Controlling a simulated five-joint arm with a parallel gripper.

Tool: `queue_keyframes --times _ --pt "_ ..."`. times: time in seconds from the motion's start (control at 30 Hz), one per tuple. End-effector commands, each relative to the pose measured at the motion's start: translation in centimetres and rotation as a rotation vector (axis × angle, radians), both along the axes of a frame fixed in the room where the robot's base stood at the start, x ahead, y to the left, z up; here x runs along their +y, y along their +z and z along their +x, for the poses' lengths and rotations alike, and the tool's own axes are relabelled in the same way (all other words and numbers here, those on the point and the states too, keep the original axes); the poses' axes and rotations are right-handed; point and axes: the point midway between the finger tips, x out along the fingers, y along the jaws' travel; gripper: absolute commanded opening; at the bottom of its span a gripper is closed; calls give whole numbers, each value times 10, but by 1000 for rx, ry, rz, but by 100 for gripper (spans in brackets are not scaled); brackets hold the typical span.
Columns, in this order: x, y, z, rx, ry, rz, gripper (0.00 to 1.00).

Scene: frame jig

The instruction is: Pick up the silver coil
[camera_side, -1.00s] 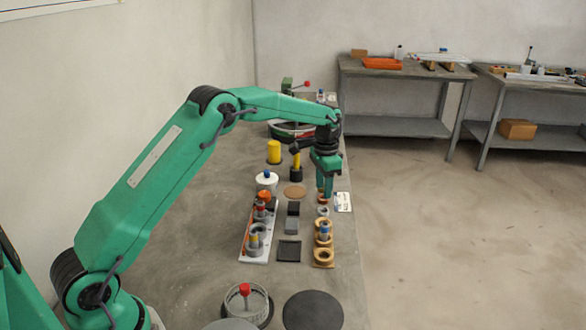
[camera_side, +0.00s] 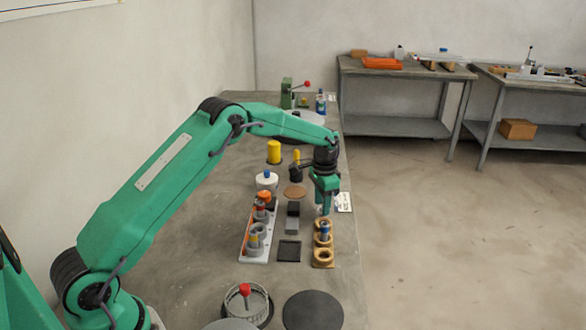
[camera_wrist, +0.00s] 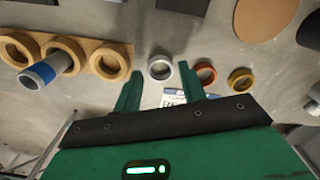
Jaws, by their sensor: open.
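The silver coil (camera_wrist: 160,67) is a small shiny ring lying on the bench in the wrist view. It lies just past and between the tips of my open gripper (camera_wrist: 157,80), with nothing held. In the side view my gripper (camera_side: 326,208) points down over the bench, beyond the wooden holder, and hides the coil there.
A copper ring (camera_wrist: 206,73) and a brass ring (camera_wrist: 241,80) lie to the right of the coil in the wrist view. A wooden holder (camera_wrist: 92,47) with ring seats and a blue-banded cylinder (camera_wrist: 45,72) stands to its left. A white label card (camera_side: 343,202) lies close by.

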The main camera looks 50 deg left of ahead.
Motion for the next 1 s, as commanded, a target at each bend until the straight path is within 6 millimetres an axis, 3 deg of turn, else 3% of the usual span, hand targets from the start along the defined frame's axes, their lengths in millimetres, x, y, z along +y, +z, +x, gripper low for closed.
queue_keyframes --times 0.2,0.7,0.87,1.0 --pt "0 -16 0 0 0 0 41" --pt "0 -16 0 0 0 0 41" --pt "0 -16 0 0 0 0 10" --pt "0 -16 0 -1 0 0 7"
